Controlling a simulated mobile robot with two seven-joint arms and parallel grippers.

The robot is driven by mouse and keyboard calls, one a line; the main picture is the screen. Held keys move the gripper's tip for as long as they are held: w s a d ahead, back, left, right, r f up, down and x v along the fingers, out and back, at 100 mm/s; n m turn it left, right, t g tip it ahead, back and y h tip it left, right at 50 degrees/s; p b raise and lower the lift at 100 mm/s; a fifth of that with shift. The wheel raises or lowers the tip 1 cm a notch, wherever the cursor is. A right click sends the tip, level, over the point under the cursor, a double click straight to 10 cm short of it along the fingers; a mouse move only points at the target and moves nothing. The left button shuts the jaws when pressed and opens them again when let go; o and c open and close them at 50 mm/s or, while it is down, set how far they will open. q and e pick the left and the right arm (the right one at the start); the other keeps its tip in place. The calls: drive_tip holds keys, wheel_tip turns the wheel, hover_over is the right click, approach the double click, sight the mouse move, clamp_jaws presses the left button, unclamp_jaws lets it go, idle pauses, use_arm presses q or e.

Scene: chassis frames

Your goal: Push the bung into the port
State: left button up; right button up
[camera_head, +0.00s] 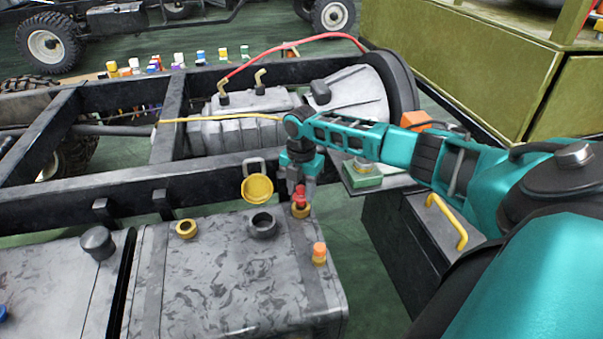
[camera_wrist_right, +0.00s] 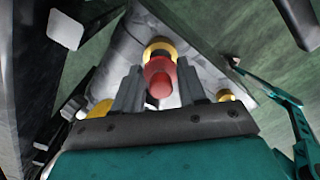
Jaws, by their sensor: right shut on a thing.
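My right gripper (camera_head: 299,185) points down over the corner of the grey mottled tank (camera_head: 215,285). Its fingers are shut on a red bung (camera_head: 300,196). The bung is upright at a yellow-rimmed port (camera_head: 301,211) in the tank top. In the right wrist view the red bung (camera_wrist_right: 159,80) is between the two grey fingers (camera_wrist_right: 160,88), and the yellow rim (camera_wrist_right: 160,45) shows just beyond it. How deep the bung is in the port cannot be told. My left gripper is in neither view.
An open yellow-rimmed port (camera_head: 186,228) and a black filler neck (camera_head: 262,226) are on the tank. An orange bung (camera_head: 319,249) stands in another yellow port. A yellow cap (camera_head: 257,188) hangs open behind. The dark chassis rail (camera_head: 130,190) runs close behind the tank.

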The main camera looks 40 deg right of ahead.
sight(302, 197)
drive_tip(key=shift+p, duration=0.5)
idle(1.1)
drive_tip(key=shift+f+b, duration=0.5)
drive_tip(key=shift+f, duration=0.25)
drive_tip(key=shift+f+b, duration=0.5)
drive_tip(key=shift+f, duration=0.35)
drive_tip(key=o, duration=1.1)
